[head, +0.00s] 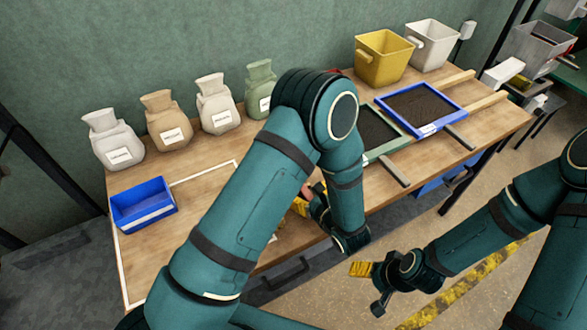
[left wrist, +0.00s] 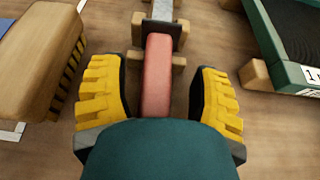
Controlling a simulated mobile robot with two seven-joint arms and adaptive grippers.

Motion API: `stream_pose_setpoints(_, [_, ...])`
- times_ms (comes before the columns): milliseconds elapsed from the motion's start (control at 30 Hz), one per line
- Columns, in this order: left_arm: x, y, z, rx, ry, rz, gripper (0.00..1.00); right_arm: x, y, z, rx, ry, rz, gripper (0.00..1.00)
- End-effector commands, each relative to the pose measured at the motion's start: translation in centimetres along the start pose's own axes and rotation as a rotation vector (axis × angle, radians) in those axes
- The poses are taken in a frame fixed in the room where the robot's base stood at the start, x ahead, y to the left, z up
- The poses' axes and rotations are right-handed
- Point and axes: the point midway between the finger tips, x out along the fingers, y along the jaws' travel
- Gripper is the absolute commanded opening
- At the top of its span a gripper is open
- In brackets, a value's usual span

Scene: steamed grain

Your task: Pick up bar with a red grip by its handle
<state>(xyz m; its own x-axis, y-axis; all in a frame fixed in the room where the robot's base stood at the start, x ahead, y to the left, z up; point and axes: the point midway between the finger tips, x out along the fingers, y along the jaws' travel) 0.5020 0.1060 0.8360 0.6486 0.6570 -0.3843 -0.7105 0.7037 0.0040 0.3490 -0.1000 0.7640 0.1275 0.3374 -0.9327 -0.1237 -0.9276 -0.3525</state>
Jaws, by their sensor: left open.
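The bar with a red grip (left wrist: 158,70) lies in the left wrist view with its grip between the two yellow finger pads of my open left gripper (left wrist: 159,95). A gap shows on each side of the grip. The grey metal part of the bar (left wrist: 162,10) runs up out of that view, and small wooden blocks support it. In the head view my left gripper (head: 314,208) is low at the table's front, and my arm hides most of the bar. My right gripper (head: 370,287) hangs open and empty off the table's front edge.
The table (head: 205,180) also bears a blue bin (head: 143,205), several sacks, a blue-framed tray (head: 433,127), and yellow (head: 382,58) and white (head: 432,45) buckets.

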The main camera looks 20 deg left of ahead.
Motion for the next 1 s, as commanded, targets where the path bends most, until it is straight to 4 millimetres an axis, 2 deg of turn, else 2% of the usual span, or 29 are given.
stream_pose_setpoints(333, [0.27,0.15,-0.15,0.001,0.0,-0.002,0.6,0.04,0.02,0.09,0.0,-0.002,0.0,0.72])
stream_pose_setpoints(467, [0.27,0.15,-0.15,0.0,0.0,-0.002,0.15,0.04,0.02,0.09,0.0,-0.002,0.0,0.72])
stream_pose_setpoints(500, [0.27,0.15,-0.15,0.0,0.0,-0.002,0.01,0.05,0.01,0.08,0.0,-0.002,0.0,0.72])
stream_pose_setpoints(1000, [0.23,0.13,0.05,-0.001,-0.001,-0.002,0.0,0.02,0.0,0.07,0.0,-0.002,0.0,0.72])
